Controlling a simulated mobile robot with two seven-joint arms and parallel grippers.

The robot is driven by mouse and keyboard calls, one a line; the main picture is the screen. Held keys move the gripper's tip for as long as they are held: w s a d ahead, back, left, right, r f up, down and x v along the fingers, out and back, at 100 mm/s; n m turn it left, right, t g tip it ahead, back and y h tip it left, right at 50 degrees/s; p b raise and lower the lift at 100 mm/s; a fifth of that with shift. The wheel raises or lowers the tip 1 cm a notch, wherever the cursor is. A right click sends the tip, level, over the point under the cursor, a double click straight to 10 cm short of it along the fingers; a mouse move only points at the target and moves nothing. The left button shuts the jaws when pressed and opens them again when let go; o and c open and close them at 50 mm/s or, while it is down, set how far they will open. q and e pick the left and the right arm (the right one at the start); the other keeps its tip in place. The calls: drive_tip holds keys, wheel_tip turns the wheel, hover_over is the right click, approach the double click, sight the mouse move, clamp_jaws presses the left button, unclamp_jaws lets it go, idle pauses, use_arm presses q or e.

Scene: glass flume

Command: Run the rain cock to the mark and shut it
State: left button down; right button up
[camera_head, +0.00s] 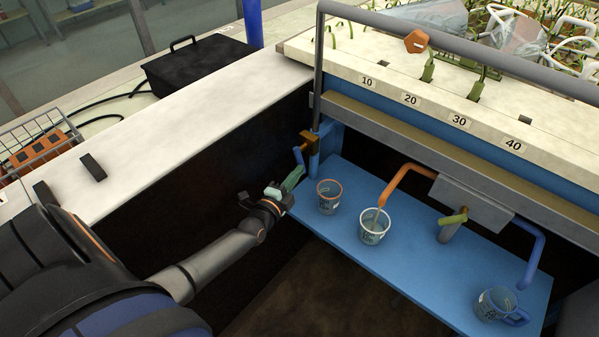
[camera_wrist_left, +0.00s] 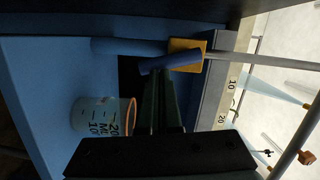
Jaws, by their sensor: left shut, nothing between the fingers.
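The rain cock (camera_head: 308,138) is a brass-coloured block at the foot of a grey upright pipe, with a short blue lever (camera_head: 298,155). In the left wrist view the brass block (camera_wrist_left: 188,52) and the blue lever (camera_wrist_left: 168,63) lie just past my fingertips. My left gripper (camera_head: 296,177) is shut and empty, its greenish fingers close below the lever. I cannot tell whether they touch it. A clear cup with an orange rim (camera_head: 328,196) stands on the blue shelf to the right; its printed scale shows in the wrist view (camera_wrist_left: 103,118). Its level is unclear. My right gripper is out of view.
A white-rimmed cup (camera_head: 374,226) stands under an orange spout (camera_head: 405,170), and a blue cup (camera_head: 497,303) under a blue spout (camera_head: 535,255). Pale translucent cone shapes (camera_head: 520,35) hang over the planted bed. A black box (camera_head: 195,70) stands behind.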

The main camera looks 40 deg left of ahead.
use_arm(q)
drive_tip(key=shift+a+f+m, duration=0.2)
drive_tip(key=shift+a+m, duration=0.2)
drive_tip(key=shift+m, duration=0.6)
